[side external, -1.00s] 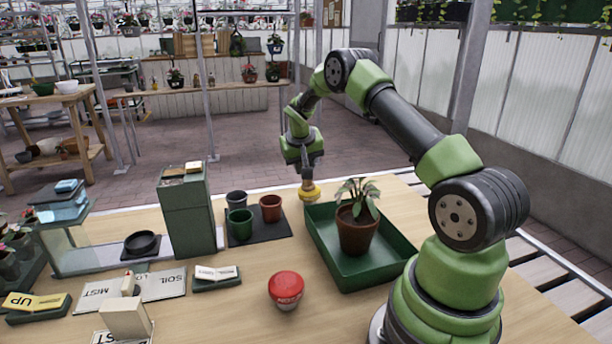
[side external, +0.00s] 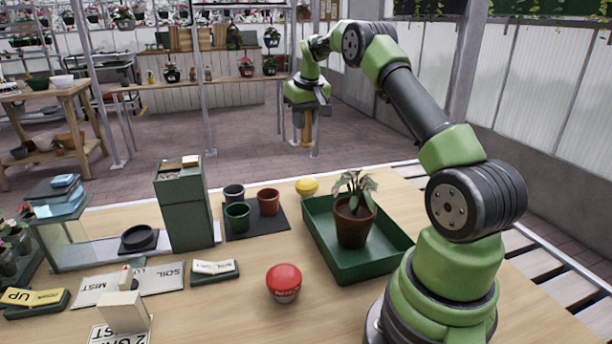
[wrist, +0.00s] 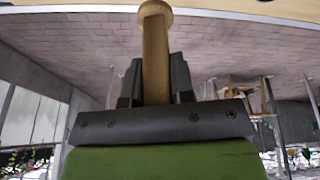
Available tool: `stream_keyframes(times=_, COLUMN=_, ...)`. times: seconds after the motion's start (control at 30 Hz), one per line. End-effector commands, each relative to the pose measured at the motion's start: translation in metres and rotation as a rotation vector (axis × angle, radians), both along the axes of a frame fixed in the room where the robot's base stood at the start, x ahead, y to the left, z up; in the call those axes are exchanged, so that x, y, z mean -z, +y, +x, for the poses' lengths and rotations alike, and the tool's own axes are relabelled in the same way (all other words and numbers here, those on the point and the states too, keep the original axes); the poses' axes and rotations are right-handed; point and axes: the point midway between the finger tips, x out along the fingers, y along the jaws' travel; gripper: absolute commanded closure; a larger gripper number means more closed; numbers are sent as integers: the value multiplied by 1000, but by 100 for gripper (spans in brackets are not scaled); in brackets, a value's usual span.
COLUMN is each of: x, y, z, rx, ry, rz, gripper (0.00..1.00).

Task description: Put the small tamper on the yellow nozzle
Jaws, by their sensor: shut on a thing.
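My gripper (side external: 306,114) is raised high and shut on a tan wooden tamper (side external: 306,134), which hangs down upright from the jaws. In the wrist view the tamper (wrist: 155,45) stands between the two dark fingers (wrist: 157,82), with its wider round end away from the gripper. The yellow nozzle (side external: 307,186) is a small rounded yellow thing at the table's far edge, beside the green tray. In the side view the tamper shows above the nozzle with a clear gap between them. How they line up in depth I cannot tell.
A green tray (side external: 318,237) holds a potted plant (side external: 354,220). Small pots stand on a dark mat (side external: 268,225) left of it. The air around my gripper is free.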

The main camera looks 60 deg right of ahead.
Motion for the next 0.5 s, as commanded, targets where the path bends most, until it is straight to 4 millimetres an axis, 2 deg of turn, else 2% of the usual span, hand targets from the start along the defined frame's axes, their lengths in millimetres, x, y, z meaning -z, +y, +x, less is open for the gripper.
stream_keyframes(times=0.27, x=3, y=-3, z=1, rx=-145, ry=9, rz=66, gripper=100)
stream_keyframes(times=0.5, x=46, y=-2, z=0, rx=-152, ry=13, rz=69, gripper=100)
